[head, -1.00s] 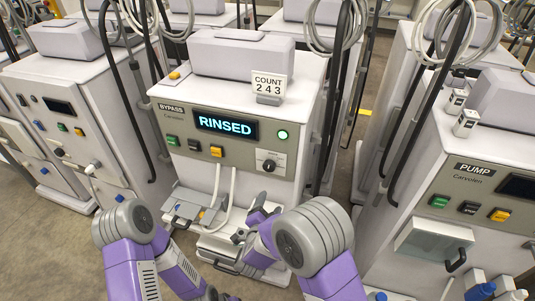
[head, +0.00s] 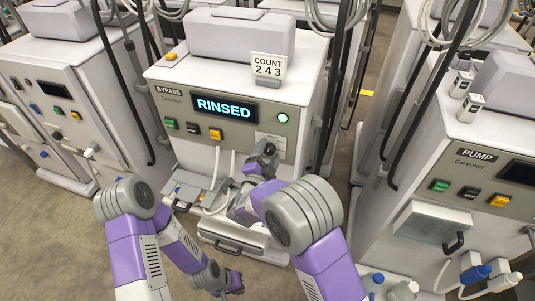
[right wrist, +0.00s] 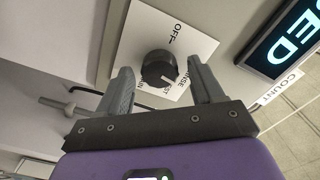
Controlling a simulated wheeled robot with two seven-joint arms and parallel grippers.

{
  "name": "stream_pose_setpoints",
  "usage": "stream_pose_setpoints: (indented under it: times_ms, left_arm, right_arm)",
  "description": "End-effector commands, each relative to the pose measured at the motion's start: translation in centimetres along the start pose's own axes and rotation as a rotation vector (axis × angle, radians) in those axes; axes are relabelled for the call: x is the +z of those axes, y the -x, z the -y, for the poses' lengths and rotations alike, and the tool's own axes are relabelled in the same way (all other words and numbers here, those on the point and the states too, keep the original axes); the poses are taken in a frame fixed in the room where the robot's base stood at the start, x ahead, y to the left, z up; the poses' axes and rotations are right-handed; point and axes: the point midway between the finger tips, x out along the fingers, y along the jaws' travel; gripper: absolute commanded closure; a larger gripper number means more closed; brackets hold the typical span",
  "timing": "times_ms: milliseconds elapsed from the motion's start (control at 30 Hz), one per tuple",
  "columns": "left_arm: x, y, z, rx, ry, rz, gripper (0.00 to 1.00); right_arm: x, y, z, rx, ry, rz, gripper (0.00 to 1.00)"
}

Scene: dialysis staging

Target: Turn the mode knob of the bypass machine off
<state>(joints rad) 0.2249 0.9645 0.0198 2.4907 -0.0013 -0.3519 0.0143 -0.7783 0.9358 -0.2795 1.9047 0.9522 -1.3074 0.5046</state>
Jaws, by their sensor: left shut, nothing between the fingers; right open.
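The bypass machine (head: 232,145) stands in the middle of the head view, its screen (head: 224,107) reading RINSED. Its black mode knob (right wrist: 158,69) shows in the right wrist view on a white label plate (right wrist: 185,40) marked OFF, RINSE and other partly hidden words. The knob's pale mark appears turned away from OFF. My right gripper (head: 263,153) is open in front of the panel and hides the knob in the head view. In the right wrist view its fingers (right wrist: 160,72) stand on either side of the knob, apparently not touching it. My left gripper (head: 234,283) is shut and empty, low in front of the machine.
A pump machine (head: 450,190) stands at the right and another machine (head: 65,110) at the left. A COUNT 243 sign (head: 268,66) stands on the bypass machine. Colored buttons (head: 193,128) line its panel. A tray (head: 190,190) with tubes juts out below.

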Motion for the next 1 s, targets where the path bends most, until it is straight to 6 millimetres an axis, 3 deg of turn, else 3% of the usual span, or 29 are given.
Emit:
stream_pose_setpoints:
  times_ms: [167, 500, 1000]
  left_arm:
    - [0.00, 0.00, 0.00, 0.000, 0.000, 0.000, 1.00]
    - [-0.01, 0.00, 0.00, 0.000, 0.000, 0.000, 1.00]
    - [0.01, 0.40, -0.15, 0.000, 0.000, 0.000, 1.00]
  right_arm:
    - [0.00, 0.01, 0.00, 0.000, 0.000, 0.000, 0.36]
    - [0.00, 0.03, 0.00, 0.000, 0.000, 0.000, 0.89]
    - [0.03, 0.04, 0.08, 0.000, 0.140, 0.000, 0.89]
